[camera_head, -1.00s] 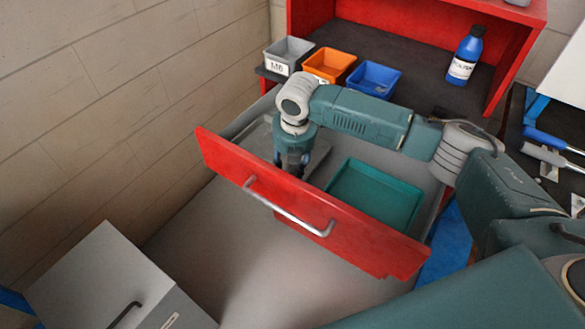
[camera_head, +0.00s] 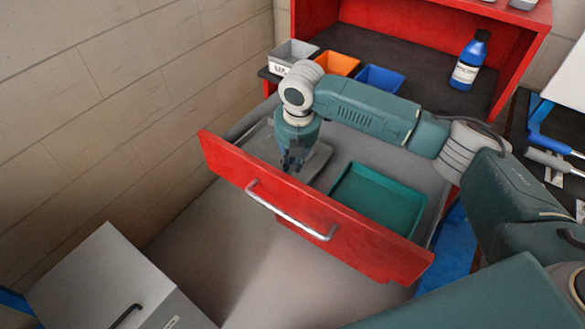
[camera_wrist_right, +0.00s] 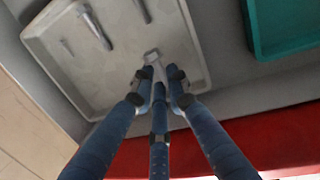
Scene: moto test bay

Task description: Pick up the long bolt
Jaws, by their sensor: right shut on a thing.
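My right gripper (camera_head: 291,168) is over the grey tray (camera_head: 313,163) in the open red drawer, fingers pointing down. In the right wrist view its fingers (camera_wrist_right: 160,80) are closed around a metal bolt (camera_wrist_right: 152,57). The bolt's head shows beyond the fingertips, and the fingers hide most of its shank, so I cannot tell its full length. Another bolt (camera_wrist_right: 96,28) lies in the tray, with a second bolt (camera_wrist_right: 143,10) cut by the top edge of the view. My left gripper is not in view.
A teal tray (camera_head: 378,199) sits right of the grey one. The red drawer front (camera_head: 330,215) with its handle rises in front of the trays. Grey, orange (camera_head: 337,63) and blue bins (camera_head: 380,78) and a blue bottle (camera_head: 469,62) stand on the shelf behind.

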